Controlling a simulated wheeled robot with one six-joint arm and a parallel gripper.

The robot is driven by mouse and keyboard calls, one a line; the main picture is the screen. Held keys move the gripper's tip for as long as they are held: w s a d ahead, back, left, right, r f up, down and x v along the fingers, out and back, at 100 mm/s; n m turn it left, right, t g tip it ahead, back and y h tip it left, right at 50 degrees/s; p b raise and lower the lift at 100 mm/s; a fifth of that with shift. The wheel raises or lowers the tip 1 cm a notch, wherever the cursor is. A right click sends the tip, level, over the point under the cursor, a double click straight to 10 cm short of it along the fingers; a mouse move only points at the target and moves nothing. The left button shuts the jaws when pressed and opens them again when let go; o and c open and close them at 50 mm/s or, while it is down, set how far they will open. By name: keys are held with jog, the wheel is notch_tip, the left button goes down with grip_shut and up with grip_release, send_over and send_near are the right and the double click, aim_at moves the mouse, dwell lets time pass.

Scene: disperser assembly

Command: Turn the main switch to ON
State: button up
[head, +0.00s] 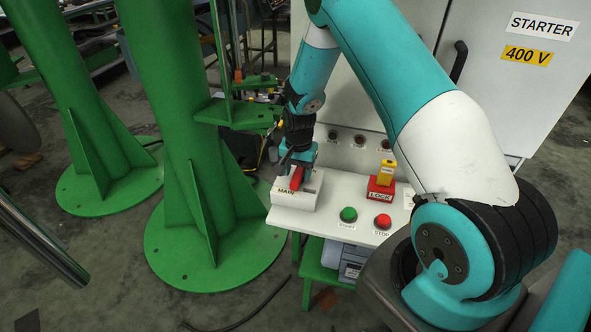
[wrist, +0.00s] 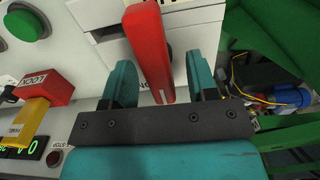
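The main switch is a red handle (head: 296,178) on a white box (head: 308,198) labelled MAIN, at the left end of the white panel. In the wrist view the red handle (wrist: 150,45) runs from the top edge down between the two teal fingers. My gripper (head: 298,160) is at the switch, and in the wrist view my gripper (wrist: 158,82) is open around the handle. A gap shows on each side of the handle, so neither finger appears to touch it. A label beside the handle is mostly hidden.
A green START button (head: 348,214) and a red STOP button (head: 383,221) sit on the panel to the right. A red LOCK block (head: 381,187) with a yellow key piece (head: 387,172) stands behind them. A green post (head: 180,130) stands left of the panel.

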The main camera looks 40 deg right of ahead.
aim_at(298, 171)
notch_tip(298, 171, up, 17)
jog(key=b, duration=0.1)
jog(key=shift+r, duration=0.2)
dwell(0.3)
dwell(0.4)
